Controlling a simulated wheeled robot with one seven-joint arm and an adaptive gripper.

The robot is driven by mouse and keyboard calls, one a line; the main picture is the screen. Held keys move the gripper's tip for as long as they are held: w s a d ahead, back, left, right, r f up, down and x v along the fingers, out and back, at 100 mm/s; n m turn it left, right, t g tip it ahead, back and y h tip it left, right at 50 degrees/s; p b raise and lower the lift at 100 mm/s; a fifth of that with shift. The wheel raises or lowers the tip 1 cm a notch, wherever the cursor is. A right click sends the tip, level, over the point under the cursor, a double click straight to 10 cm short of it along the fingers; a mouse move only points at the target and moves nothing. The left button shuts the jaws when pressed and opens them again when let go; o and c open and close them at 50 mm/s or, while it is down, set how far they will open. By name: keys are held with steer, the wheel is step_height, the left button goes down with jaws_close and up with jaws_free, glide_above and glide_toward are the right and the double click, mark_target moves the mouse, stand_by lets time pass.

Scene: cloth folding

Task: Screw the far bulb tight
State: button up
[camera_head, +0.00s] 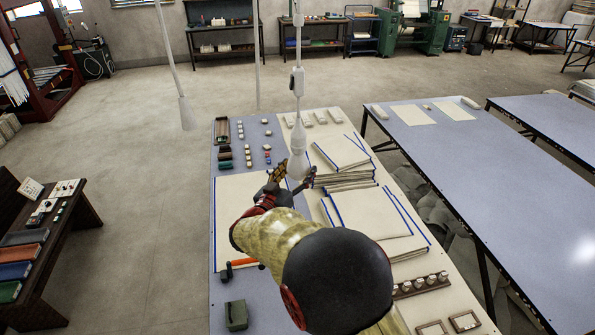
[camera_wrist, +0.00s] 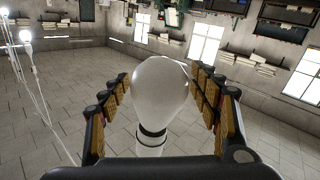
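A pale, rounded bulb (camera_wrist: 160,88) stands between the fingers of my gripper (camera_wrist: 165,85) in the wrist view. A black ring and a white neck (camera_wrist: 150,145) show below its glass in that picture. The fingers flank the bulb with gaps on both sides, so my gripper is open around it. In the head view my gripper (camera_head: 291,176) is at the lower end of a white hanging lamp (camera_head: 298,135), above the worktable. How far the bulb is screwed in cannot be seen.
Another hanging lamp (camera_head: 187,112) is to the left in the head view. Two more bulbs show at the left of the wrist view, one of them lit-looking (camera_wrist: 25,37). Cloth stacks (camera_head: 372,213) and small parts lie on the worktable (camera_head: 228,285). A blue-topped table (camera_head: 480,200) stands right.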

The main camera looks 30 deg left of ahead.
steer(key=c, duration=0.8)
